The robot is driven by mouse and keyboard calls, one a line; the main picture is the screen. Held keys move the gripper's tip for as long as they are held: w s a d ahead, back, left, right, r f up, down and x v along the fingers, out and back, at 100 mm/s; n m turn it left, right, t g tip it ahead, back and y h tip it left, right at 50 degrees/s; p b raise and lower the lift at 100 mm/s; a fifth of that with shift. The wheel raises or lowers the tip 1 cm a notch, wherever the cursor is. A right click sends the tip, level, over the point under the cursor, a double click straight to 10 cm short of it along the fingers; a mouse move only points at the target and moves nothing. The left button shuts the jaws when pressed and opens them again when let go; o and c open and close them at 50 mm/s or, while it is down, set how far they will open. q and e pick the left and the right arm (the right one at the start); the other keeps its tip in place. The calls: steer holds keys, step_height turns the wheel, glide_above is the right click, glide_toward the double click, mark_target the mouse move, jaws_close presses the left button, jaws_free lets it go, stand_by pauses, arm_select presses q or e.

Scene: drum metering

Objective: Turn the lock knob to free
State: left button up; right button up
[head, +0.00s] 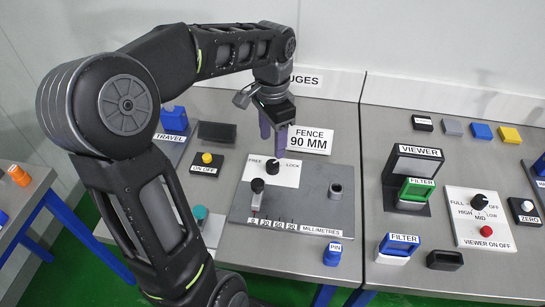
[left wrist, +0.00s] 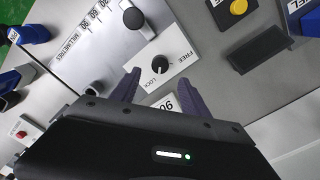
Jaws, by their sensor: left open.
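The lock knob (head: 271,175) is a black knob on a white plate marked FREE at left and LOCK at right in the head view. It also shows in the left wrist view (left wrist: 159,64), just beyond the fingertips; I cannot tell surely which word its pointer faces. My left gripper (head: 273,146) is open and empty, fingers pointing down, above and behind the knob, near the FENCE 90 MM sign (head: 310,140). In the left wrist view the purple fingers (left wrist: 159,77) stand apart, with LOCK between their tips. My right gripper is out of view.
The grey fence plate (head: 310,215) carries a black slider knob (head: 257,190) over a millimetre scale and a dark post (head: 335,192). A yellow button (head: 207,158) lies left, a blue PIN block (head: 332,254) in front. The viewer (head: 415,165) stands to the right.

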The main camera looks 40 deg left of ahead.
mark_target(273, 163)
arm_select(q)
steer(key=shift+f, duration=3.95)
steer(key=shift+c, duration=0.4)
jaws_close()
